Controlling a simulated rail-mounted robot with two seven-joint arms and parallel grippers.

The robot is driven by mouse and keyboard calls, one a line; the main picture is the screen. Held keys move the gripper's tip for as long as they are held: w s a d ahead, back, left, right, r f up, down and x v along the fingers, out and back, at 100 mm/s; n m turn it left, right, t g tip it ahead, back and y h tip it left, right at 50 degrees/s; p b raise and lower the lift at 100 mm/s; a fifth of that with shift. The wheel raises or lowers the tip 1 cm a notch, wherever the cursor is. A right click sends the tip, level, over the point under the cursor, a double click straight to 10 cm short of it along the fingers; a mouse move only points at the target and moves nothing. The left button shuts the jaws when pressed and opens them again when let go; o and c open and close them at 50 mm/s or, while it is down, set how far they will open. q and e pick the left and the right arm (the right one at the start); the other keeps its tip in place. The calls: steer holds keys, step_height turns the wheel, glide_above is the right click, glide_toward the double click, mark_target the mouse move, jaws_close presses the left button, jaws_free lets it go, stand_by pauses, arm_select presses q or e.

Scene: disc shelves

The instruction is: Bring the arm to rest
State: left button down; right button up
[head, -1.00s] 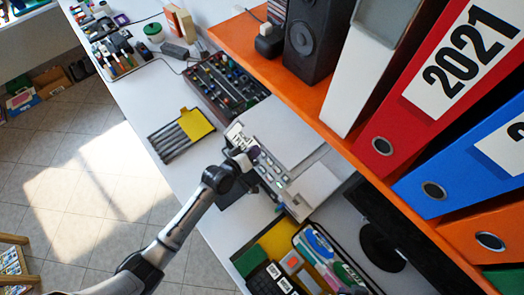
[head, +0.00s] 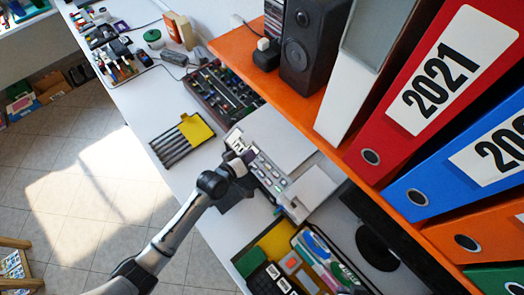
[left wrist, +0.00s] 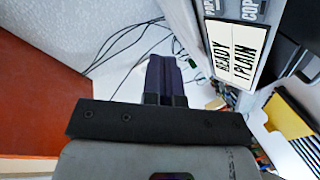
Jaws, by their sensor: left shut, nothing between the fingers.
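My left arm (head: 170,238) reaches in from the bottom left of the head view. My left gripper (head: 249,157) is at its far end, beside a light grey device with a row of buttons (head: 268,176). I cannot tell whether it touches the device. In the left wrist view the dark fingers of my left gripper (left wrist: 164,72) are together, with nothing between them. My right gripper is not in view.
An orange shelf (head: 300,108) holds a black speaker (head: 311,45), a red binder (head: 400,125) and a blue binder (head: 435,185). On the white desk are a yellow-backed pen case (head: 195,130), a tray of tools (head: 222,90) and a stationery tray (head: 325,262).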

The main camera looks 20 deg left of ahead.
stand_by(0.3)
arm_select(q)
steer(key=s+a+r+m+g+y, duration=0.3)
steer(key=s+m+g, duration=0.1)
steer(key=s, duration=0.7)
steer(key=s+a+r+m+g+y, duration=0.2)
steer(key=s+r+m+g+y, duration=0.15)
steer(key=s, duration=0.75)
steer(key=s+f+g, duration=0.3)
steer(key=s+f, duration=0.2)
steer(key=s, duration=0.4)
step_height(320, 180, up, 23)
steer(key=p, duration=2.3)
steer(key=shift+h, duration=0.45)
